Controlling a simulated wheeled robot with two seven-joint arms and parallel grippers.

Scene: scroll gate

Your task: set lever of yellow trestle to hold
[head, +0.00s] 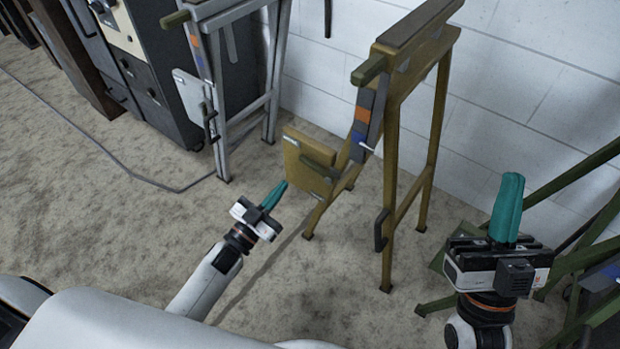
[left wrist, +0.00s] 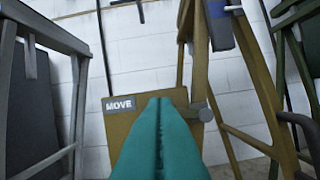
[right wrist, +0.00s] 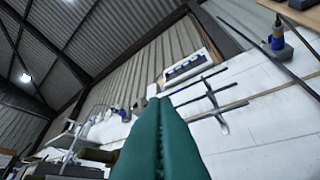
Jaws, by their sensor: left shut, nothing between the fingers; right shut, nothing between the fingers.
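The yellow trestle (head: 388,180) stands right of centre in the head view. On its left side is a yellow plate (head: 300,160) with a dark bar at its right. The left wrist view shows a plate with a MOVE label (left wrist: 119,104) and a round grey knob (left wrist: 205,114). A strip with orange and blue patches (head: 361,120) is above, with a small pale pin (head: 367,147). I cannot tell which part is the lever. My left gripper (head: 282,186) is shut and empty, just in front of the plate. My right gripper (head: 512,178) is shut and empty, right of the trestle.
A grey trestle (head: 223,130) with a pale plate stands to the left, beside a dark cabinet (head: 160,80). A green trestle (head: 560,275) is at the right, near my right gripper. A white block wall (head: 520,80) is behind.

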